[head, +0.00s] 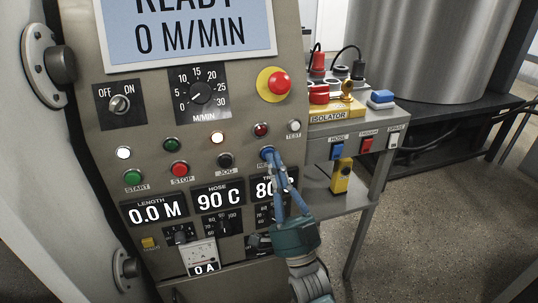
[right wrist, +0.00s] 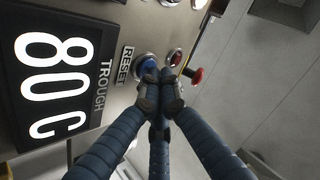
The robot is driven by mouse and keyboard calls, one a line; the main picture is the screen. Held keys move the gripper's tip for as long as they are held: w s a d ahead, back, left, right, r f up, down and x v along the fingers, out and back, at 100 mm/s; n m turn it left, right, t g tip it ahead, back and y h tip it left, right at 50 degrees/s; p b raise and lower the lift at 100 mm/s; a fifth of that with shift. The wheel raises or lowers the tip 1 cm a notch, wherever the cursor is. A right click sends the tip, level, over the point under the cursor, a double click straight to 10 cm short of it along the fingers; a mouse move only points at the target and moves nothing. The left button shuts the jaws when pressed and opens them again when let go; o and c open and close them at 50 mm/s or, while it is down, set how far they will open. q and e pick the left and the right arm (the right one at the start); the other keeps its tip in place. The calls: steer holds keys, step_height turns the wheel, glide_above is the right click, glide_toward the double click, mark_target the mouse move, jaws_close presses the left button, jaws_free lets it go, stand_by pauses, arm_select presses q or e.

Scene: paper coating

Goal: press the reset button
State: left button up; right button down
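The blue reset button (head: 267,150) sits on the grey control panel (head: 210,112), above its partly covered label. In the right wrist view the blue button (right wrist: 146,64) shows beside the "RESET" label (right wrist: 125,64), partly hidden by my fingertips. My right gripper (head: 274,160) reaches up from below with its blue fingers drawn together at the tips, with nothing between them. Its fingertips (right wrist: 159,84) are at the button's edge; I cannot tell whether they touch or press it. My left gripper is not in view.
A red mushroom button (head: 279,83) and a dark red lamp (head: 261,129) stand above. The jog button (head: 225,160), stop button (head: 180,169) and start button (head: 133,177) lie left. A side table (head: 345,200) with an isolator stands right. The display reads ready.

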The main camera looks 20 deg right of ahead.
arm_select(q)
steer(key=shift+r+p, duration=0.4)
arm_select(e)
steer(key=shift+s, duration=0.75)
steer(key=shift+s, duration=0.1)
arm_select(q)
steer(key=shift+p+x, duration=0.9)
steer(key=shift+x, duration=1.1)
arm_select(e)
steer(key=shift+s+d, duration=0.15)
steer(key=shift+s, duration=2.3)
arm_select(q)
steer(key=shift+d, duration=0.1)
